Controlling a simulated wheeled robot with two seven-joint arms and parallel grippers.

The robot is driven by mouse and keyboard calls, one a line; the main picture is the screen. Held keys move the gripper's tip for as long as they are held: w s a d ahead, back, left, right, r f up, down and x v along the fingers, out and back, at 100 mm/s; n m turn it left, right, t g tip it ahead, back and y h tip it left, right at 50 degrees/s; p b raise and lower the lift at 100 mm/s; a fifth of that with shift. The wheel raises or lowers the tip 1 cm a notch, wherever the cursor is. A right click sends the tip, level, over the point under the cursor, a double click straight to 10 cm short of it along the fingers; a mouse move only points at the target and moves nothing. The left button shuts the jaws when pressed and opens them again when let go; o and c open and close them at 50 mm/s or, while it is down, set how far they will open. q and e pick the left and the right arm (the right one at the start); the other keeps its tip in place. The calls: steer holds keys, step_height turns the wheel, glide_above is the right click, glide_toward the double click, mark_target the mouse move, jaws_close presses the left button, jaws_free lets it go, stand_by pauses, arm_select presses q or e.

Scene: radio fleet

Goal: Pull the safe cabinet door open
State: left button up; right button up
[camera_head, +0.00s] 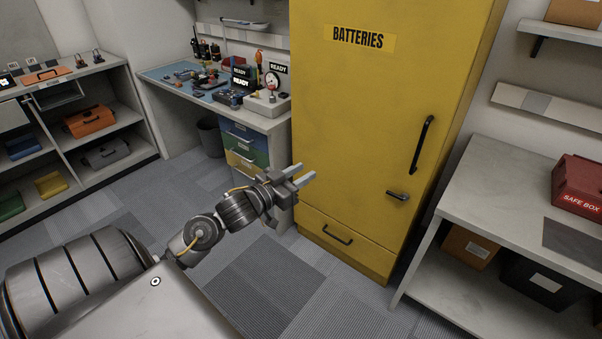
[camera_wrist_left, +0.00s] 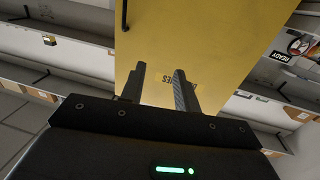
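The yellow cabinet (camera_head: 350,120) marked BATTERIES stands upright in the middle of the head view, its door shut. A long black vertical handle (camera_head: 421,145) is on the door's right side, with a short dark lever (camera_head: 397,195) below it. My left gripper (camera_head: 307,174) is in front of the door's lower left part, left of both handles, with its two fingers apart and nothing between them. In the left wrist view the open fingers (camera_wrist_left: 160,85) point at the yellow door (camera_wrist_left: 210,40), and a black handle (camera_wrist_left: 125,15) shows at the top. My right gripper is not in view.
A workbench (camera_head: 268,122) with tools and coloured drawers stands left of the cabinet. A grey table (camera_head: 490,185) with a red safe box (camera_head: 580,185) stands at the right. A lower drawer (camera_head: 335,233) sits under the door. The carpet in front is clear.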

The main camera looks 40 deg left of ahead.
arm_select(q)
steer(key=shift+c, duration=0.4)
jaws_close()
stand_by(0.6)
stand_by(0.4)
steer(key=shift+o, duration=0.4)
jaws_free()
